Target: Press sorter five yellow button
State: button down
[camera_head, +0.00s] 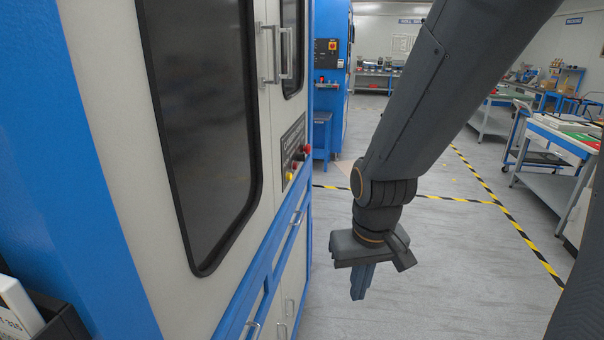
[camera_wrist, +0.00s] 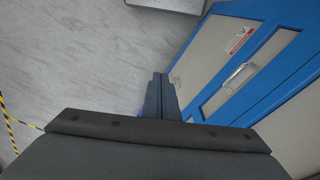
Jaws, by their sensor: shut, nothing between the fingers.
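A yellow button (camera_head: 289,177) sits low on a dark control panel (camera_head: 293,146) on the front of the blue and white machine (camera_head: 222,259). A red button (camera_head: 307,149) stands out on the same panel, to the right of the yellow one. My gripper (camera_head: 358,296) hangs pointing down to the right of the machine, lower than the panel and apart from it. Its fingers are shut and empty. In the wrist view the shut fingers (camera_wrist: 161,84) point toward the floor beside the machine's blue lower drawers. The panel is not visible in the wrist view.
Metal door handles (camera_head: 281,54) stick out above the panel, and drawer handles (camera_head: 253,329) line the machine's lower front. The grey floor (camera_head: 455,265) with yellow-black tape is open to the right. Workbenches (camera_head: 560,150) stand at the far right.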

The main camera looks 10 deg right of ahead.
aim_at(289, 176)
jog(key=w+d+r+m+t+y+b, duration=0.1)
jog(key=w+t, duration=0.4)
jog(key=w, duration=0.7)
jog(key=w+d+r+m+t+y+b, duration=0.1)
jog(key=w+t+y, duration=0.3)
jog(key=w, duration=0.8)
jog(key=w+d+r+t+y, duration=0.1)
jog(key=w+d+t+y, duration=0.1)
jog(key=w+t, duration=0.5)
jog(key=shift+w+d+r+m+t+y+b, duration=0.3)
jog(key=shift+w+d+r+m+b, duration=0.15)
jog(key=shift+w, duration=2.3)
jog(key=w+a, duration=0.3)
jog(key=a, duration=0.5)
jog(key=shift+w+b, duration=0.2)
jog(key=shift+b, duration=0.2)
jog(key=shift+a, duration=0.25)
